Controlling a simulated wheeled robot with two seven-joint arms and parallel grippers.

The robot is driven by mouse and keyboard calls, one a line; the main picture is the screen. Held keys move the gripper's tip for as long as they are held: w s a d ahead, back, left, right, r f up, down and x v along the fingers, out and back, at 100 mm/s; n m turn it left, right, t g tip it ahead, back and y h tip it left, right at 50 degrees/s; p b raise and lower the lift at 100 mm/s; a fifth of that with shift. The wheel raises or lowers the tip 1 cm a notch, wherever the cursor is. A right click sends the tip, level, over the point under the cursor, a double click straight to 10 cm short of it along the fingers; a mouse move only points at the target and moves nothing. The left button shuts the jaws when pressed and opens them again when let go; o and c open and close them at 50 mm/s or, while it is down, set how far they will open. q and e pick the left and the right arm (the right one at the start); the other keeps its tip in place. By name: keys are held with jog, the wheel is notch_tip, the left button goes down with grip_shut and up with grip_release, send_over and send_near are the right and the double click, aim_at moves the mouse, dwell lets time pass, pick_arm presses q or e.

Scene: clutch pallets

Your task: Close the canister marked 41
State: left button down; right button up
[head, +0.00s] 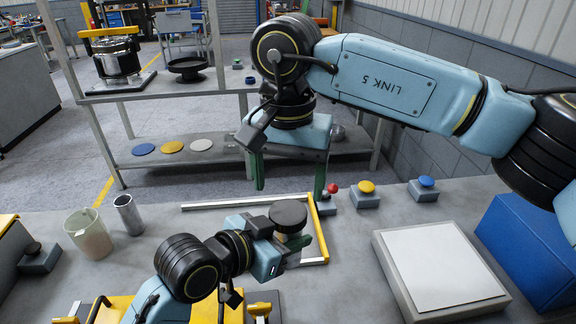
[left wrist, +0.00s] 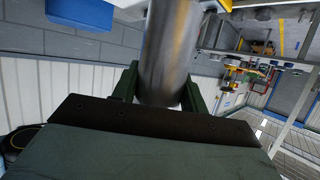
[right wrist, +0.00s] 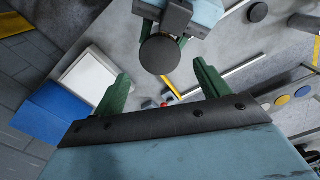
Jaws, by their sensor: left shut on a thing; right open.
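My left gripper (head: 287,245) is shut on a metal canister (left wrist: 168,55), which stands between its green fingers in the left wrist view. In the head view a dark round top (head: 288,214) shows above that gripper, and the right wrist view shows it as a black disc (right wrist: 160,53). I cannot read a number on the canister, and cannot tell whether the dark top is fully seated. My right gripper (head: 289,186) is open and empty, with fingers pointing down, above and behind the dark top in the head view.
A yellow and grey corner rail (head: 318,230) lies around the held canister. Red (head: 333,188), yellow (head: 366,187) and blue (head: 427,182) buttons stand right of it. A white-topped block (head: 440,265) and blue box (head: 530,250) are right; a beaker (head: 88,235) and metal cup (head: 128,215) left.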

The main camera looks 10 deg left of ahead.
aim_at(288, 211)
notch_tip(288, 211, down, 6)
jog(key=shift+r, duration=0.15)
dwell(0.3)
jog(key=c, duration=1)
jog(key=m, duration=0.8)
jog(key=shift+m, duration=0.4)
jog(key=m, duration=0.3)
jog(key=shift+m, duration=0.3)
jog(key=m, duration=0.3)
jog(key=shift+m, duration=0.4)
